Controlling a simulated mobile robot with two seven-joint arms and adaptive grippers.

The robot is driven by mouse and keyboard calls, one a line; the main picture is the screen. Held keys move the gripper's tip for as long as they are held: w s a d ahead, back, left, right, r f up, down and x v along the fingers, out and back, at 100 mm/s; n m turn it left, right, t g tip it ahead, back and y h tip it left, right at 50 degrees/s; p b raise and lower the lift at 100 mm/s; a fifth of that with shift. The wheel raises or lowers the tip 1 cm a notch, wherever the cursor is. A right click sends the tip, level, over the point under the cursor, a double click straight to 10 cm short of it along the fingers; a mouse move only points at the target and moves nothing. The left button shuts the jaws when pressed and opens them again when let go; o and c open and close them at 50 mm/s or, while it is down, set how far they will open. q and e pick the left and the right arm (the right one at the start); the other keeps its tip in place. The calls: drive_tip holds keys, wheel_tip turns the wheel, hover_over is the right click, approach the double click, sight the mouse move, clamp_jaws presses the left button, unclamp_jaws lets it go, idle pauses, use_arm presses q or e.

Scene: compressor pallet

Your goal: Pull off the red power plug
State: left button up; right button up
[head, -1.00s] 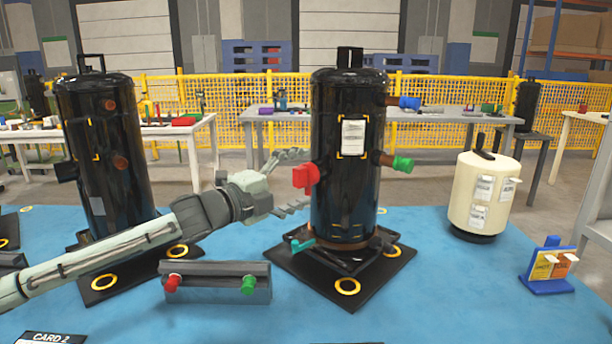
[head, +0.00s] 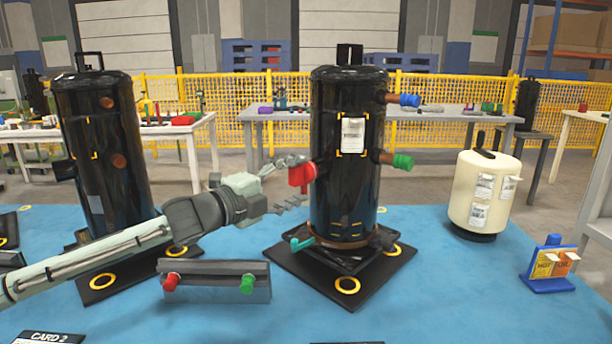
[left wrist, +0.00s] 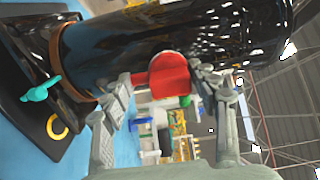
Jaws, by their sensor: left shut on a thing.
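The red power plug (head: 301,176) sits on the left side of the tall black compressor (head: 345,205), in the middle of the head view. The compressor stands upright on a black pallet (head: 349,286). In the left wrist view the plug (left wrist: 169,75) shows against the dark body, between the two fingers. My left gripper (head: 296,181) reaches in from the left and is shut on the plug, one finger on each side. In the wrist view the gripper (left wrist: 170,78) hides part of the plug's edges. My right gripper is not in view.
A blue plug (head: 408,101) and a green plug (head: 401,162) are on the compressor's right side. A teal handle (head: 300,244) juts out low at left. A grey holder (head: 217,284) with red and green caps stands in front. Another black compressor (head: 104,165) stands left.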

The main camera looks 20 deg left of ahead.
sight(291, 179)
use_arm(q)
drive_tip(key=shift+s+a+r, duration=0.35)
drive_tip(key=shift+s+r, duration=0.3)
drive_tip(key=shift+s, duration=0.2)
drive_tip(key=shift+s+a+f+b, duration=0.2)
drive_tip(key=shift+f+b, duration=0.05)
drive_tip(key=shift+b, duration=0.1)
drive_tip(key=shift+b+v, duration=0.55)
drive_tip(key=shift+v, duration=0.75)
drive_tip(key=shift+f, duration=0.1)
